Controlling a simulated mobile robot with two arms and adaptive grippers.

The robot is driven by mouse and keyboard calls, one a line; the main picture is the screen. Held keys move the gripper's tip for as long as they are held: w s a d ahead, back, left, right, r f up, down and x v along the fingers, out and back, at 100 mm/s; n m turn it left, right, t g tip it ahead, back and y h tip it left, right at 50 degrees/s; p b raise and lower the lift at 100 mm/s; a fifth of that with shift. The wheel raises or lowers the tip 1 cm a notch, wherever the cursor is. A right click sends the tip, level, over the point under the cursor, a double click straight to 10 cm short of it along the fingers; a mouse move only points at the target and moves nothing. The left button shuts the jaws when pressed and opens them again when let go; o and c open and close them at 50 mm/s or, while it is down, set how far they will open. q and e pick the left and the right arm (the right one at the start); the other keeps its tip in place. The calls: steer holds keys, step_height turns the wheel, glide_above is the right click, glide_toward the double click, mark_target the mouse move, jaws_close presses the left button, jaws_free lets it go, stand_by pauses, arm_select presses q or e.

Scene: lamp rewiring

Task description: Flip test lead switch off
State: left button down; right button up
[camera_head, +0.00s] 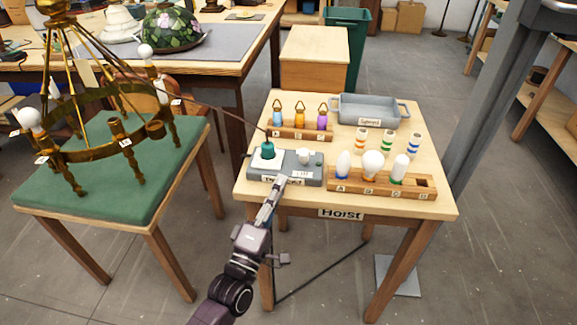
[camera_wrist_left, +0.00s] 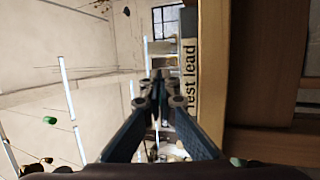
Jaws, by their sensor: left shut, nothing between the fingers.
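The grey test lead box (camera_head: 255,176) stands at the front left of the small wooden table. On its top are a dark green plug-like part (camera_head: 268,150) with a cable and a small white knob (camera_head: 303,156). A small white label (camera_head: 301,174) is on its front. I cannot make out the switch or its position. My left gripper (camera_head: 281,184) is shut and empty at the front of the box, covering part of its name label. In the left wrist view the shut fingertips (camera_wrist_left: 160,82) are beside the sideways "Test lead" label (camera_wrist_left: 190,76). Contact cannot be told. My right gripper is not in view.
A bulb rack (camera_head: 345,183) stands close right of the box. Behind are a rack of coloured parts (camera_head: 300,131), striped cylinders (camera_head: 387,141) and a grey tray (camera_head: 368,108). A brass chandelier (camera_head: 95,151) stands on a green-topped table (camera_head: 150,185) at left.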

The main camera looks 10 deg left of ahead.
arm_select(q)
steer(key=v, duration=0.4)
steer(key=shift+f, duration=0.1)
stand_by(0.4)
